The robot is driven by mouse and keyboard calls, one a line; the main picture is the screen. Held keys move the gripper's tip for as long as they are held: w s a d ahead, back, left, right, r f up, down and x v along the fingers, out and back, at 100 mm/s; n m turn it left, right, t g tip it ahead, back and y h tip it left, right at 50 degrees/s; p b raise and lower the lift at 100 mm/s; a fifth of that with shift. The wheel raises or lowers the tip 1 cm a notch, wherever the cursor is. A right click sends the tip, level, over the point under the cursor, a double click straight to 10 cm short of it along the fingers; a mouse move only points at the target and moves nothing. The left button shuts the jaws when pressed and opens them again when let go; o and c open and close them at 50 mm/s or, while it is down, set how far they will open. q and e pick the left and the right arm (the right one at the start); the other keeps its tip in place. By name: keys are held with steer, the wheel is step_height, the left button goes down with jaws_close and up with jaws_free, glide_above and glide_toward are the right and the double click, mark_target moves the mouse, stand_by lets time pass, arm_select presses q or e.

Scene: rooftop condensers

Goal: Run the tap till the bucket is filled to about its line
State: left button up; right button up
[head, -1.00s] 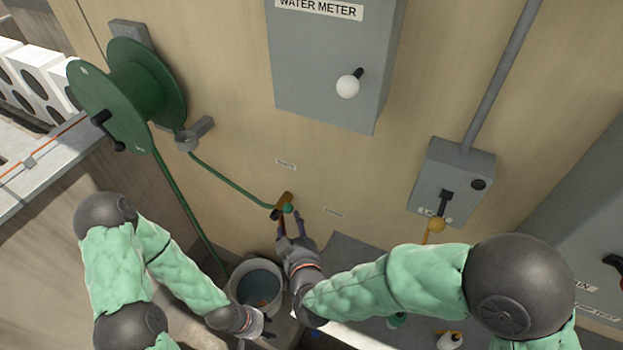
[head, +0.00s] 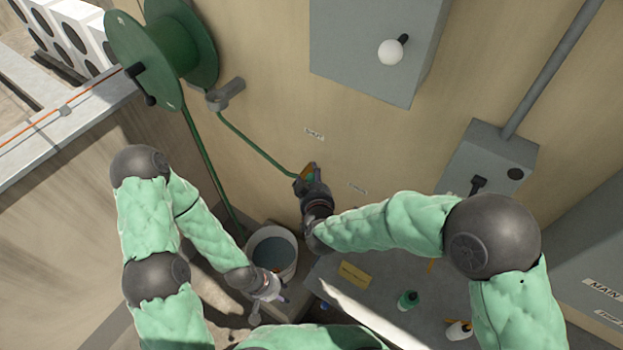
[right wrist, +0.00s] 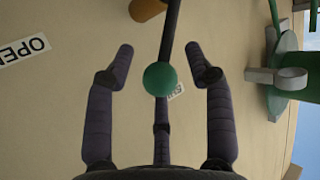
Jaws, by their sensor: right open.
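The brass-coloured tap (head: 308,170) is on the beige wall, with a green hose running to it. My right gripper (head: 311,182) is at the tap and hides much of it. In the right wrist view, its open fingers stand either side of a green knob (right wrist: 160,78) on a dark bar, with a gap on both sides. The bucket (head: 292,270) stands upright below the tap, with grey-blue water in it and a small reddish patch inside. I cannot make out its fill line or any stream. My left gripper (head: 272,290) is beside the bucket's near side; its jaw opening is unclear.
A green hose reel (head: 165,50) hangs at upper left. A grey meter box (head: 365,50) and a grey switch box (head: 490,165) are on the wall. A grey surface right of the bucket bears a yellow tag (head: 355,273), a green bottle (head: 407,300) and a white bottle (head: 459,330).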

steer(key=shift+w, duration=0.15)
steer(key=shift+c, duration=0.3)
jaws_close()
